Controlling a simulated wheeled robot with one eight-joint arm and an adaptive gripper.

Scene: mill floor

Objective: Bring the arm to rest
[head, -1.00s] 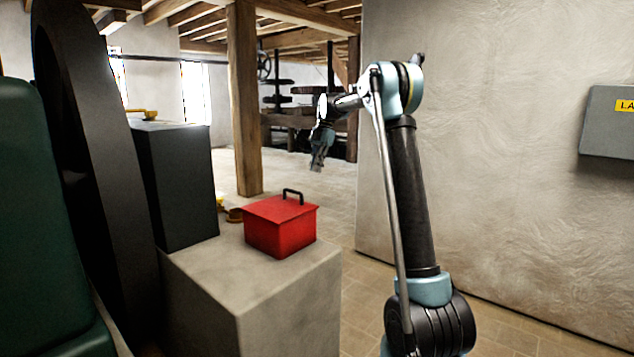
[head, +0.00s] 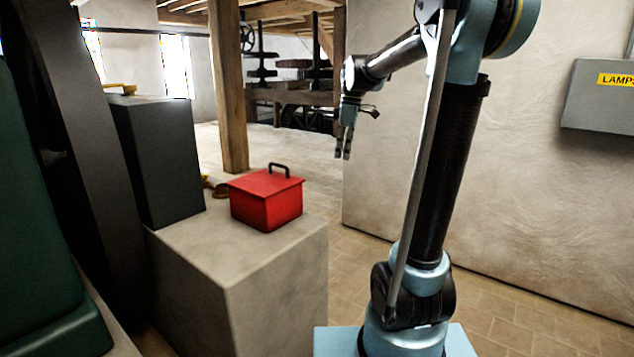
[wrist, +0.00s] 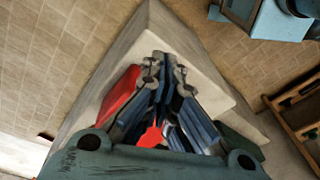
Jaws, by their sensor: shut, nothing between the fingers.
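My gripper (head: 343,147) hangs from my arm with its fingers pointing down, to the right of and above the red box in the head view. Its fingers are together and hold nothing. In the wrist view my gripper (wrist: 160,75) shows its fingers meeting over the pale block. My arm is raised and bent, its upper link standing in front of the pale wall. The red box (head: 265,200) with a black handle sits on the pale block (head: 245,262), apart from my gripper. Part of the red box (wrist: 117,98) shows behind the fingers in the wrist view.
A dark block (head: 158,160) and a big dark wheel (head: 75,150) stand at the left, near a green machine (head: 35,240). A grey wall box (head: 600,97) labelled LAMPS is at the right. A wooden post (head: 228,90) stands behind. Tiled floor lies open beyond the pale block.

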